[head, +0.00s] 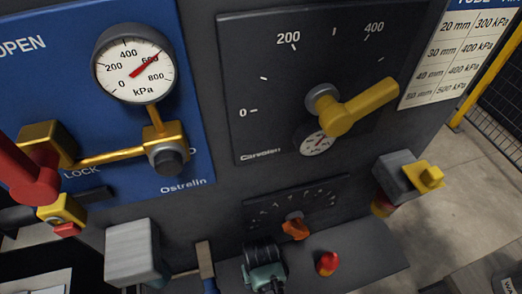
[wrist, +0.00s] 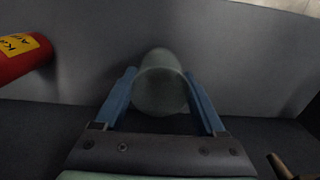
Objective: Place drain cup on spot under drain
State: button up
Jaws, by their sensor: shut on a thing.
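In the wrist view, the drain cup (wrist: 160,88) is a pale grey-green, round, somewhat translucent vessel. My gripper (wrist: 158,76) has its two blue fingers on either side of the cup and is shut on it. A grey surface fills the picture behind the cup, with a dark band below it. I cannot tell how far the cup is from either. I cannot make out the cup in the head view. I cannot pick out the drain or the spot under it in either view.
In the wrist view, a red cylinder with a yellow label (wrist: 22,52) lies at the left. In the head view, a panel carries a gauge (head: 134,63), a yellow lever (head: 362,105) and an orange knob (head: 295,229). A red knob (head: 328,263) sits on the ledge (head: 360,270) below.

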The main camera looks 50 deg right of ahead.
jog(key=shift+f, duration=0.25)
jog(key=shift+f, duration=0.15)
jog(key=o, duration=1.3)
